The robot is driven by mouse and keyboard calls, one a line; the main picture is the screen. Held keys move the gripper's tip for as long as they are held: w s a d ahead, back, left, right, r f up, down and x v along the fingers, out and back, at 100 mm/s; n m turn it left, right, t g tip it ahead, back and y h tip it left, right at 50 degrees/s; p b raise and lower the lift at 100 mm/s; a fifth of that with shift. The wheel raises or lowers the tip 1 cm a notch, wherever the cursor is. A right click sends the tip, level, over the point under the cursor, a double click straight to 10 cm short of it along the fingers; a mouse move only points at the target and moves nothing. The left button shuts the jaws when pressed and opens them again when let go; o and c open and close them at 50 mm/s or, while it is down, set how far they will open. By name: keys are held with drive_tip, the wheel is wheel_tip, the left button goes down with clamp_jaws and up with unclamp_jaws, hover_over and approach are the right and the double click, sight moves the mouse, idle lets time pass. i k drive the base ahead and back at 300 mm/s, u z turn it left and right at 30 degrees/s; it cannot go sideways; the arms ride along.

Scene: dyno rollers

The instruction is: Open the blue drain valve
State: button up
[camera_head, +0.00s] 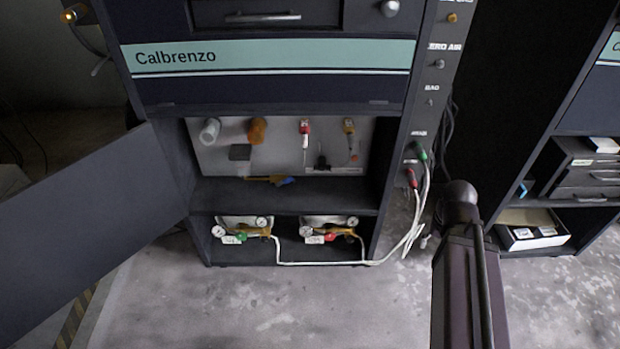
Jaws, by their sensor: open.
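The blue drain valve (286,181) appears as a small blue handle at the right end of a brass-coloured fitting (258,178). It lies low at the back of the open cabinet's middle compartment, just above the shelf (325,195). It is small in the view, and I cannot tell the handle's exact angle or whether the valve is open or shut. My gripper is not visible in the head view, and nothing is seen touching the valve.
The cabinet door (85,215) stands swung open to the left. Above the valve, several items hang on a pale back panel (275,150). Two brass regulators with gauges (255,230) (345,230) sit below the shelf. White hoses (405,240) run along the right side. Grey floor lies in front.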

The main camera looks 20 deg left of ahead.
sight(288, 180)
drive_tip(key=z, duration=0.3)
drive_tip(key=k, duration=1.2)
drive_tip(key=u, duration=1.4)
drive_tip(key=i, duration=0.8)
drive_tip(key=z, duration=0.1)
